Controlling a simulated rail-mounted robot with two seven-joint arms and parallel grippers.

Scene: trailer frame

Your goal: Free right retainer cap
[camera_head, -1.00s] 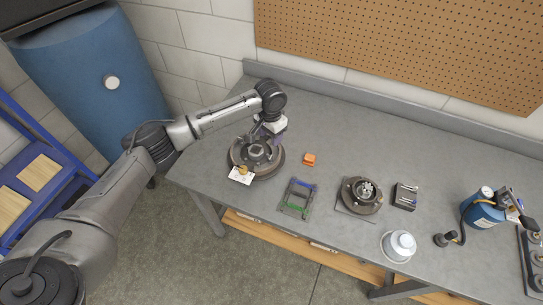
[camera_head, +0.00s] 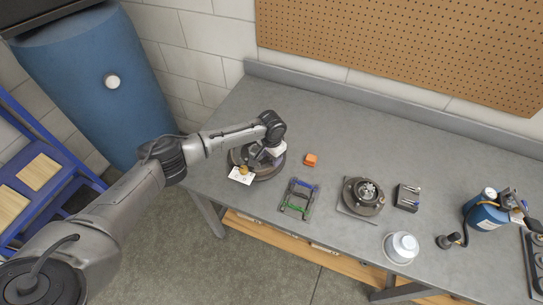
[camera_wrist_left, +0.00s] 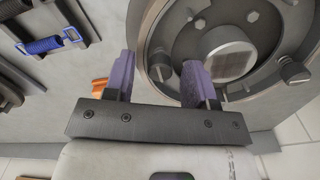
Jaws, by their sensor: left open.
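A round dark brake assembly (camera_head: 272,175) lies on the left part of the bench, partly hidden by my left arm. The left wrist view shows its rim (camera_wrist_left: 148,28) and a silver central hub (camera_wrist_left: 229,58). A small cap-like fitting (camera_wrist_left: 160,72) lies on the side nearer the orange block, appearing between my fingers; I take it as the right retainer cap. Another small fitting (camera_wrist_left: 293,72) is on the opposite side. My left gripper (camera_wrist_left: 160,76) is open, its purple fingers apart over the assembly; contact cannot be told. My right gripper is out of view.
An orange block (camera_head: 310,160) sits right of the assembly. A rack with green and blue springs (camera_head: 299,195), a second hub assembly (camera_head: 362,196), a small tool holder (camera_head: 407,197), a white-lidded container (camera_head: 401,246) and a blue canister (camera_head: 483,214) stand further right.

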